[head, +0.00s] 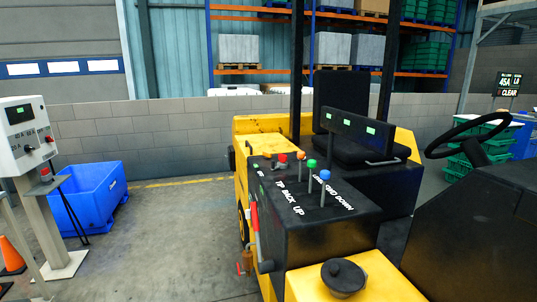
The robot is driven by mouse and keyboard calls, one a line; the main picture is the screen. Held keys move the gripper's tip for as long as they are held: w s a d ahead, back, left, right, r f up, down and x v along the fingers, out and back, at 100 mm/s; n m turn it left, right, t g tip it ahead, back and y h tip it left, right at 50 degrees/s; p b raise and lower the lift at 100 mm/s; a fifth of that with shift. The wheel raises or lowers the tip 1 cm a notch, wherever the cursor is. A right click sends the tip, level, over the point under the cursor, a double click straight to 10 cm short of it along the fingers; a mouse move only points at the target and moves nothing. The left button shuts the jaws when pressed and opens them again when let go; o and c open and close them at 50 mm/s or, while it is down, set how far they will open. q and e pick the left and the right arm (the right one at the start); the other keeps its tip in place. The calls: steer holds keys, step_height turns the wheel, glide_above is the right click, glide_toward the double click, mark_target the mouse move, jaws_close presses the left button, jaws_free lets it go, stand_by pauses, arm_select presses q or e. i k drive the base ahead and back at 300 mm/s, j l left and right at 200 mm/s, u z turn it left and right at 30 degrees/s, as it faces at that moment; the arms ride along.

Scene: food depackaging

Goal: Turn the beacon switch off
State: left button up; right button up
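I cannot pick out a switch readable as the beacon switch. The yellow forklift's black console (335,222) stands at the centre, with a red knob (282,158) and levers with an orange knob (300,158), a green knob (311,163) and a blue knob (325,174). Its white lettering includes "TIP BACK UP" and "DOWN". Small green-lit patches mark its left edge. A dark upright panel (362,136) behind bears several small green-lit patches. At the left, a white control box (22,135) on a post has a dark screen and small knobs. Neither gripper is in view.
A black steering wheel (468,136) and dark bodywork fill the right side. A red lever (254,222) is on the console's left side. A blue bin (92,195) and an orange cone (10,254) are at left. Concrete floor (170,240) between is clear.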

mark_target(267, 156)
steer(key=i+j+z, duration=0.75)
steer(key=j, duration=0.3)
steer(key=i+j+z, duration=0.3)
steer(key=j, duration=0.15)
steer(key=i+j+z, duration=0.1)
steer(key=j+z, duration=0.15)
steer(key=j, duration=0.2)
steer(key=i+j+z, duration=0.1)
steer(key=j+z, duration=0.15)
steer(key=j, duration=0.25)
steer(key=j+z, duration=0.25)
steer(key=j, duration=0.25)
steer(key=j+z, duration=0.25)
steer(key=j, duration=0.3)
steer(key=i, duration=0.05)
